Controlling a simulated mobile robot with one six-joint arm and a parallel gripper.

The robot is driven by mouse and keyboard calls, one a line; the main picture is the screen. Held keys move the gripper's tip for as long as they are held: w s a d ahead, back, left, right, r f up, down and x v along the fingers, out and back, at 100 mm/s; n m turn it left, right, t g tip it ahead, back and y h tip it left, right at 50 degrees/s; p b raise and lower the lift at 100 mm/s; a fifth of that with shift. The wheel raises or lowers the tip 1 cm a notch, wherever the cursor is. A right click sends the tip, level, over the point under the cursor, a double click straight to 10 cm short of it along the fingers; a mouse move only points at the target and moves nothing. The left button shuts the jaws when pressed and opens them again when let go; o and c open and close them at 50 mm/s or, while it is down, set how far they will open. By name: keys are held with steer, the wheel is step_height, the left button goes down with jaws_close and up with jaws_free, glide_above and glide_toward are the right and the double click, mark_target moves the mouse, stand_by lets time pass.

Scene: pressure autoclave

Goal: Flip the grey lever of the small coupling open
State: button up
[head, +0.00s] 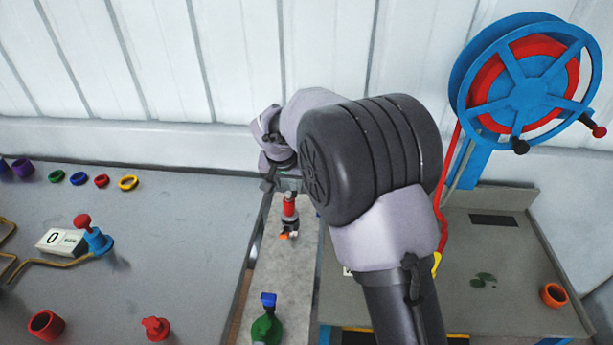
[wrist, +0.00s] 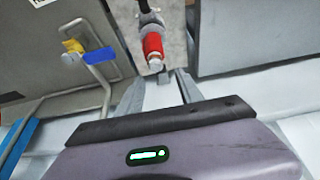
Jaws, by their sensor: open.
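The small coupling shows as a red cylinder with grey ends (wrist: 153,45) at the top middle of the wrist view. In the head view its red body (head: 289,207) stands over the narrow grey strip between the two tables. I cannot clearly make out its grey lever in either view. My gripper (wrist: 160,77) is open, with its two grey fingers apart and nothing between them. The coupling lies just beyond the fingertips, roughly in line with the gap. In the head view my gripper (head: 281,184) is partly hidden behind my arm, close to the coupling.
A blue-handled valve with a yellow part (wrist: 98,55) and bent pipe stands left in the wrist view. A green bottle with a blue top (head: 267,326) stands nearer on the strip. A blue and red hose reel (head: 530,80) is at right. The left table (head: 190,250) holds coloured rings.

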steer(key=d+p+v, duration=0.1)
steer(key=p+v, duration=0.2)
steer(key=v, duration=0.9)
steer(key=s+d+r+b, duration=0.1)
steer(key=s+d+r, duration=0.4)
steer(key=s, duration=0.4)
steer(key=shift+s+m+y+b, duration=0.3)
steer(key=shift+s+m+y, duration=0.1)
steer(key=shift+r, duration=0.15)
steer(key=shift+w, duration=0.1)
steer(key=shift+c, duration=1.1)
steer(key=shift+t+h, duration=0.6)
steer(key=shift+h, duration=0.2)
steer(key=w+f, duration=0.3)
steer(key=w+a+f, duration=0.1)
steer(key=w+f, duration=0.1)
steer(key=w, duration=0.1)
steer(key=shift+a+f, duration=0.2)
steer(key=shift+f, duration=0.2)
jaws_close()
steer(key=t, duration=0.1)
glide_toward(294, 188)
steer(key=shift+n, duration=0.4)
steer(key=b+x, duration=0.1)
steer(key=x, duration=0.5)
steer(key=shift+w+f, duration=0.15)
steer(key=shift+f, duration=0.1)
